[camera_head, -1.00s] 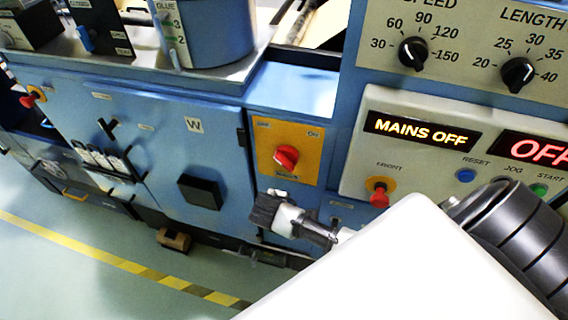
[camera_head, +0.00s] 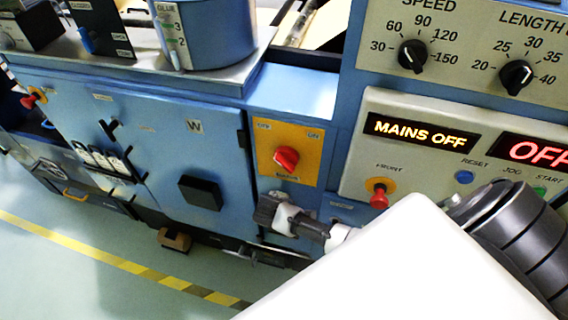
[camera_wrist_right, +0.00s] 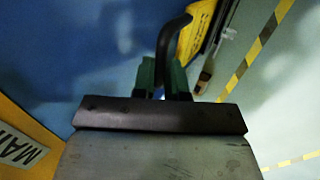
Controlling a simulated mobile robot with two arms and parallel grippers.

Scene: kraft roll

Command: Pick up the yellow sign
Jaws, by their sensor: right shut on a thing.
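The yellow sign (camera_wrist_right: 194,32) shows in the right wrist view, seen at a steep angle just beyond my right fingers. A black curved handle (camera_wrist_right: 165,58) joins its side and runs down between the green fingertips. My right gripper (camera_wrist_right: 163,76) is shut on this handle. In the head view my right gripper (camera_head: 262,212) is in front of the blue machine, below the red mains switch. The sign's face cannot be made out there. My left gripper is in neither view.
The blue cabinet (camera_head: 170,150) stands close behind my right gripper. The red mains switch (camera_head: 286,158) on its yellow plate is just above. A small brown object (camera_head: 174,240) lies on the floor by the machine. Open floor with a yellow-black stripe (camera_head: 130,267) lies at lower left.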

